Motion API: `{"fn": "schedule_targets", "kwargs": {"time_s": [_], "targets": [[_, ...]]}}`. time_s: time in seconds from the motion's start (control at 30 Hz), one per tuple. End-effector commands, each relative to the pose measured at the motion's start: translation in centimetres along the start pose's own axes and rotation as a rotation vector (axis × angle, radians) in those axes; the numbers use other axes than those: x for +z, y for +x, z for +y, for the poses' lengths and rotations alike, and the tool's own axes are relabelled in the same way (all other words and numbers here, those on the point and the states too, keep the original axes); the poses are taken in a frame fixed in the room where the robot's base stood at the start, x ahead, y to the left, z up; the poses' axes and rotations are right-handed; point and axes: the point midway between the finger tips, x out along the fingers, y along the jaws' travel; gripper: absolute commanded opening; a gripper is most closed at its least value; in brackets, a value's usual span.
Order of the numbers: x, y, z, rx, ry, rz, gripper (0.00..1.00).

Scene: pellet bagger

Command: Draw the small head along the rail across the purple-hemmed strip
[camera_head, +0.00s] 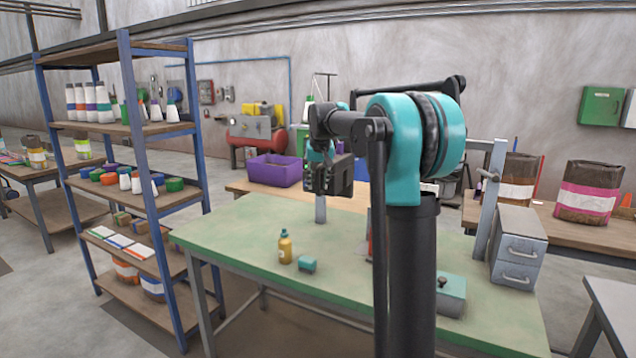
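My gripper (329,186) is dark grey and hangs over the far part of the green-topped table (235,240). Nothing clearly shows in it, and I cannot make out the gap between its fingers. A grey post (320,210) stands on the table just below and behind it. A taller grey upright (490,200) stands at the table's right side, with a bar at its top running left behind my arm. I cannot pick out the small head, its rail or the purple-hemmed strip. My arm covers the middle of the table between the posts.
A blue-framed shelf (190,130) is at left. The table's near left is clear.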

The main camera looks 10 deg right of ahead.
Motion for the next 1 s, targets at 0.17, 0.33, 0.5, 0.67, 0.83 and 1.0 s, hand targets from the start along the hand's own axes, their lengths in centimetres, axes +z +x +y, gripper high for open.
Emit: {"fn": "schedule_targets", "kwargs": {"time_s": [0.17, 0.33, 0.5, 0.67, 0.83, 1.0], "targets": [[0.0, 0.0, 0.0, 0.0, 0.0, 0.0, 0.18], [0.0, 0.0, 0.0, 0.0, 0.0, 0.0, 0.0], [0.0, 0.0, 0.0, 0.0, 0.0, 0.0, 0.0], [0.0, 0.0, 0.0, 0.0, 0.0, 0.0, 0.0], [0.3, -0.2, 0.5, 0.001, 0.001, 0.0, 0.0], [1.3, -0.6, 2.2, 0.001, 0.003, 0.0, 0.0]]}}
